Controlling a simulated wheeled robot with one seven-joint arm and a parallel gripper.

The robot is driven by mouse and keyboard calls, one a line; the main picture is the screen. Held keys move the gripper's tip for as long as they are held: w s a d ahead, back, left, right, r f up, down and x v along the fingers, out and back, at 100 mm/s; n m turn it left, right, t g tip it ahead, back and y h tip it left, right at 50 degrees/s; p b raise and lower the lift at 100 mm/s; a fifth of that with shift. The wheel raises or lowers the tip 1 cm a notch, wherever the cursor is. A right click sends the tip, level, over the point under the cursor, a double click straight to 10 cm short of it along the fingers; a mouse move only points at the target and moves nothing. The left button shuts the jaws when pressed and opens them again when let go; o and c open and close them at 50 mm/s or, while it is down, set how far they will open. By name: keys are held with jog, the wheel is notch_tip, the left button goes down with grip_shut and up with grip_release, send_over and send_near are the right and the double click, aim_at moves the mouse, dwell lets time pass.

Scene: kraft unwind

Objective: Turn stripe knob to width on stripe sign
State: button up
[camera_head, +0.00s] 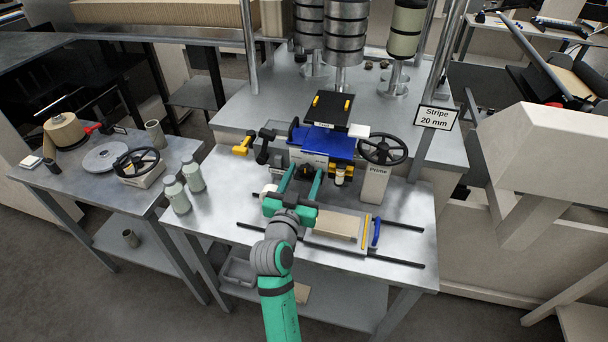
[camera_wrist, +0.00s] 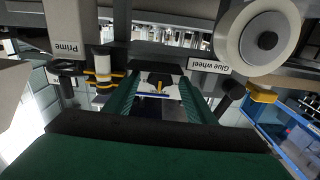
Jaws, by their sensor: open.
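The stripe sign (camera_head: 436,117) stands on a post at the right and reads "Stripe 20 mm". My gripper (camera_head: 304,172) is open at the front of the machine, its two green fingers reaching toward the front panel. In the wrist view the fingers (camera_wrist: 157,98) stand apart on either side of a small part with a yellow mark (camera_wrist: 158,83) on a pale panel, with a blue line by it. This looks like the stripe knob, but I cannot read a label or scale there. Nothing is held, and I cannot tell whether the fingers touch it.
A handwheel (camera_head: 382,149) on a post marked "Prime" stands right of my gripper. The wrist view shows a pale wheel (camera_wrist: 262,37) near a "Glue wheel" label. A yellow-handled part (camera_head: 243,146) and two bottles (camera_head: 184,184) are left. A board (camera_head: 338,224) lies between rails in front.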

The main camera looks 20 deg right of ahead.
jog(key=v, duration=1)
jog(key=shift+s+a, duration=0.25)
jog(key=shift+s, duration=0.05)
jog(key=s+a+f+n+y, duration=0.3)
jog(key=s+a+f+y, duration=0.15)
jog(key=s+f, duration=0.3)
jog(key=s+a+f+n+y, duration=0.3)
jog(key=s+a+f, duration=0.25)
jog(key=f, duration=0.25)
jog(key=s+a+y, duration=0.1)
jog(key=s, duration=1)
jog(key=s+a+n+y, duration=0.1)
jog(key=s+a, duration=0.1)
jog(key=s, duration=1)
jog(key=shift+a+f, duration=0.3)
jog(key=shift+f, duration=0.05)
jog(key=shift+s+y, duration=0.15)
jog(key=shift+y, duration=0.1)
